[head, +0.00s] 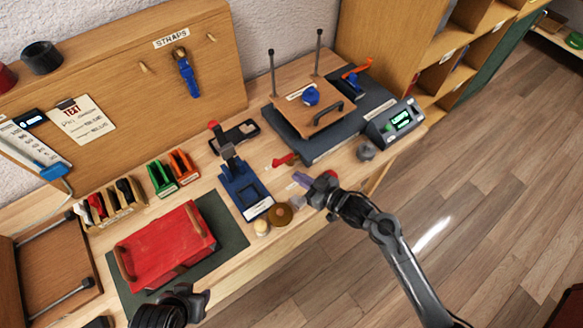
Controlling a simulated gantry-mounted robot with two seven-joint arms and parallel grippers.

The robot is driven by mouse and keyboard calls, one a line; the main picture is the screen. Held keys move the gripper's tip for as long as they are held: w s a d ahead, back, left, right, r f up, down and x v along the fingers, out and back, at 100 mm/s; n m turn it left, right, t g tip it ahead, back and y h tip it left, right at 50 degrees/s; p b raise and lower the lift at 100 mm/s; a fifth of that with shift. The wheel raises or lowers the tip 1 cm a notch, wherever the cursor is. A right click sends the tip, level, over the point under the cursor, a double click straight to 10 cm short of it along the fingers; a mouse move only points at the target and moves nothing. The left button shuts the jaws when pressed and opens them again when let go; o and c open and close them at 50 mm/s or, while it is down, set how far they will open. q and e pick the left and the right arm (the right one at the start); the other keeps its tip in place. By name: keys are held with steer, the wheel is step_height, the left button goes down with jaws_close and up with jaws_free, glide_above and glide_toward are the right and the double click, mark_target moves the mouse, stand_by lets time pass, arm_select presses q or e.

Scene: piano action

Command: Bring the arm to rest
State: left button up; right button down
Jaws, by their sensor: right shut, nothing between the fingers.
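My right arm comes in from the lower right over the bench's front edge. Its gripper (303,182) is shut and empty, above the bench (305,215) near the round brown piece and the red-handled tool. The gripper seems apart from both, though its height is hard to judge. A dark part of my left arm (178,303) shows at the bottom edge, in front of the red case. Its fingers cannot be made out clearly.
A red case (165,247) lies on a dark green mat (228,232). A blue press (243,190), a round brown piece (280,215), a red-handled tool (285,160), a wooden plate fixture (300,112) and a display box (393,125) crowd the bench. The floor (465,200) at right is clear.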

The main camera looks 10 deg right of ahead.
steer(key=s+d+f+m, duration=0.1)
steer(key=s+f+m, duration=0.1)
steer(key=s, duration=1.1)
steer(key=s+d+r+m+g+h+p, duration=0.1)
steer(key=s+d+r+m+g+h, duration=0.3)
steer(key=s+d+g+h, duration=0.65)
steer(key=s+r+t+p, duration=0.1)
steer(key=s+r+p, duration=0.1)
steer(key=r+p, duration=1.1)
steer(key=s+d+r+t+p, duration=0.1)
steer(key=s+r+p, duration=0.1)
steer(key=r+p, duration=1)
steer(key=shift+s+d+r+t+y+p, duration=0.25)
steer(key=shift+d+r+t+y+p, duration=0.15)
steer(key=shift+p, duration=0.25)
steer(key=shift+a, duration=0.1)
